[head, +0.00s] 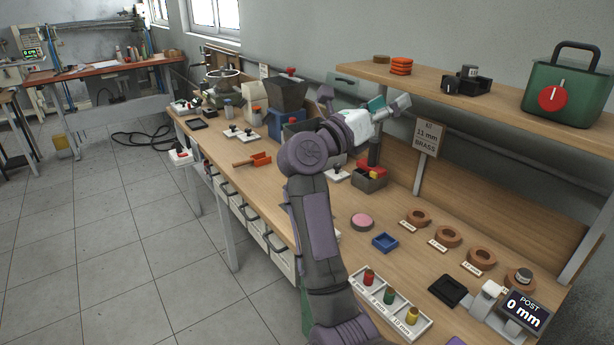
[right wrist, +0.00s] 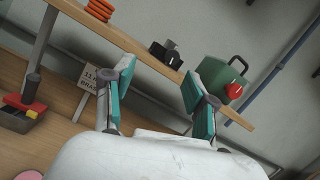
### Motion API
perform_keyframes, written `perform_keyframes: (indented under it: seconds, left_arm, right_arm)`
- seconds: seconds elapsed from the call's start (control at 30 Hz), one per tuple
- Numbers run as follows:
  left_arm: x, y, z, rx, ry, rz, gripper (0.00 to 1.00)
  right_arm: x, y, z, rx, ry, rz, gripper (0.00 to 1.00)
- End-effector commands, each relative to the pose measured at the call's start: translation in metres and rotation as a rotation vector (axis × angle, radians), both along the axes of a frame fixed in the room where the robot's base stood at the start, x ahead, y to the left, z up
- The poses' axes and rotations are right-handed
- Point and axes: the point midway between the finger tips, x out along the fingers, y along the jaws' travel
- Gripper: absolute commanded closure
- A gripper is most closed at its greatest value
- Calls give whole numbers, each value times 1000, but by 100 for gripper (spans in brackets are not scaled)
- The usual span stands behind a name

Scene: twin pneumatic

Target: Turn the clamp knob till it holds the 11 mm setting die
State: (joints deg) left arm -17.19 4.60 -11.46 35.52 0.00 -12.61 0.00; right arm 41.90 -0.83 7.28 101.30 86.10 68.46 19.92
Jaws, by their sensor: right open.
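My right gripper (head: 388,110) is raised above the back of the workbench, under the front of the shelf; its teal-padded fingers are apart and empty, and they also show in the right wrist view (right wrist: 157,82). Several brown ring-shaped pieces, perhaps dies, lie at the right with small labels, one being this ring (head: 448,236); the labels are too small to read surely. A device with a "POST 0 mm" display (head: 525,309) and a pale knob-like part (head: 491,289) stands at the near right. I cannot tell which part is the clamp knob. My left gripper is not visible.
A shelf (head: 440,95) bears orange rings (head: 401,66), a black block (head: 466,85) and a green case (head: 568,92) with a red dial. A red-and-yellow part (head: 371,168) stands below the gripper. A white tray (head: 422,326) holds coloured pegs.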

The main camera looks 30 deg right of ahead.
Motion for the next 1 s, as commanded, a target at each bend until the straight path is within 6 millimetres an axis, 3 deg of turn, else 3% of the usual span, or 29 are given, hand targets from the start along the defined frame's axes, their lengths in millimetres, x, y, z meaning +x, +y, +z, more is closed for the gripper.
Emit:
perform_keyframes:
  seconds: [0.23, 0.6, 1.0]
  left_arm:
    - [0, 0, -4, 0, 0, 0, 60]
    - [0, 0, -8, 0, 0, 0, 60]
    - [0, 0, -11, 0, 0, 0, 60]
  right_arm:
    - [36, 22, -32, -220, 255, 9, 43]
    - [77, 53, -82, -450, 528, 49, 43]
    - [110, 86, -144, -652, 774, 111, 43]
